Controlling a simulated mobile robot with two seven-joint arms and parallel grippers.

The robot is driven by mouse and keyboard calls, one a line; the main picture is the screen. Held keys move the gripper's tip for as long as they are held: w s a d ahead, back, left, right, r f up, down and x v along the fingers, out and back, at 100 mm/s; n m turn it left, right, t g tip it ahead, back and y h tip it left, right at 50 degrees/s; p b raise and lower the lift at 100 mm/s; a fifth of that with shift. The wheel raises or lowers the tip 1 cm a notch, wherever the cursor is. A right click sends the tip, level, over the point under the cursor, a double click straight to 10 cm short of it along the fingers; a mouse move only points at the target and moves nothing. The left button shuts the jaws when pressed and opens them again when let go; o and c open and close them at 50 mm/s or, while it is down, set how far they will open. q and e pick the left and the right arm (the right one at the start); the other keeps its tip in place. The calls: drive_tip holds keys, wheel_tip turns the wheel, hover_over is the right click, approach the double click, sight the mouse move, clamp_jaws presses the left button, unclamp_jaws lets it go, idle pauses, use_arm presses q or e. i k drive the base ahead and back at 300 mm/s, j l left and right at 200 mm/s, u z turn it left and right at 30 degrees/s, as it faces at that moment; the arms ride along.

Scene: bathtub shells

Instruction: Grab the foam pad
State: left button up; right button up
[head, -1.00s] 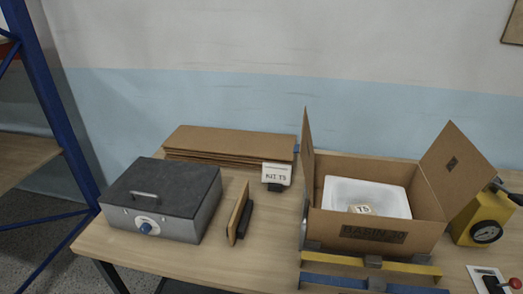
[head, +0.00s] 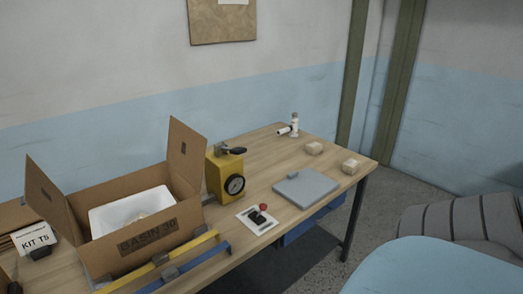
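No gripper of mine is in view. A flat grey square pad (head: 306,187) lies on the right part of the table; I cannot tell for sure whether it is the foam pad. Two small beige blocks, one farther back (head: 314,148) and one near the right end (head: 351,166), also lie there and look soft, but their material is unclear. An open cardboard box (head: 150,240) marked "BASIN 30" stands at the left with a white basin (head: 125,211) inside.
A yellow device with a dial (head: 224,175) stands right of the box. A light blue surface (head: 432,268) fills the lower right.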

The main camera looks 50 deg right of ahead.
sight(303, 188)
drive_tip(key=z, duration=2.05)
drive_tip(key=i+l+u, duration=0.1)
drive_tip(key=u, duration=0.35)
drive_tip(key=i+l+u, duration=0.1)
drive_tip(key=l+u, duration=0.15)
drive_tip(key=u, duration=0.25)
drive_tip(key=l+u, duration=0.2)
drive_tip(key=u, duration=0.25)
drive_tip(key=l+u, duration=0.25)
drive_tip(key=l, duration=0.3)
drive_tip(key=l+u, duration=0.25)
drive_tip(key=l, duration=0.25)
drive_tip(key=l+u, duration=0.15)
drive_tip(key=l, duration=0.95)
drive_tip(key=k, duration=0.05)
